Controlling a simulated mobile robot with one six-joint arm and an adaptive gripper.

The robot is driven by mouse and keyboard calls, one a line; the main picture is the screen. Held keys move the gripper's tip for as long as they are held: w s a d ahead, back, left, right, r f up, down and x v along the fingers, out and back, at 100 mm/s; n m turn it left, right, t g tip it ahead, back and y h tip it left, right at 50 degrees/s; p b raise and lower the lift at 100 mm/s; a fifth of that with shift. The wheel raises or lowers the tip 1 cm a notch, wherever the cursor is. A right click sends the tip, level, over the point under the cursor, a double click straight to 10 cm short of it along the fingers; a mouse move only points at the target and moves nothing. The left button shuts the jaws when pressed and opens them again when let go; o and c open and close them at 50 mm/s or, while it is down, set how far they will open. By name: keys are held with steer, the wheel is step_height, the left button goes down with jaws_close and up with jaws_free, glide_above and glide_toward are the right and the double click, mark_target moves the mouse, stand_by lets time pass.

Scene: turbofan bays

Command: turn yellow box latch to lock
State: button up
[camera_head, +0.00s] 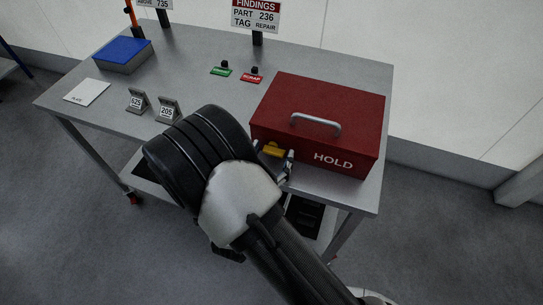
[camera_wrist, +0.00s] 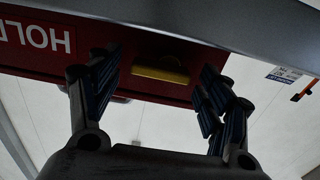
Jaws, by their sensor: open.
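The yellow latch (camera_head: 272,149) is on the front face of the red HOLD box (camera_head: 347,108), left of the HOLD lettering. In the wrist view the yellow latch (camera_wrist: 161,69) lies flat and long from side to side on the red face (camera_wrist: 140,48). My gripper (camera_head: 284,166) is in front of the box face by the latch, partly hidden by my arm in the head view. In the wrist view my gripper (camera_wrist: 158,85) is open, with one finger on each side of the latch. I cannot tell whether the fingers touch the box.
The box stands on a grey table (camera_head: 200,62) near its right end. A blue-topped box (camera_head: 123,53), a white card (camera_head: 87,91), number stands (camera_head: 168,109), green (camera_head: 221,70) and red (camera_head: 252,76) labels and a findings sign (camera_head: 256,16) are on it. The table's middle is mostly clear.

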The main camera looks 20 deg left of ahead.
steer(key=shift+c, duration=0.6)
steer(key=c, duration=0.9)
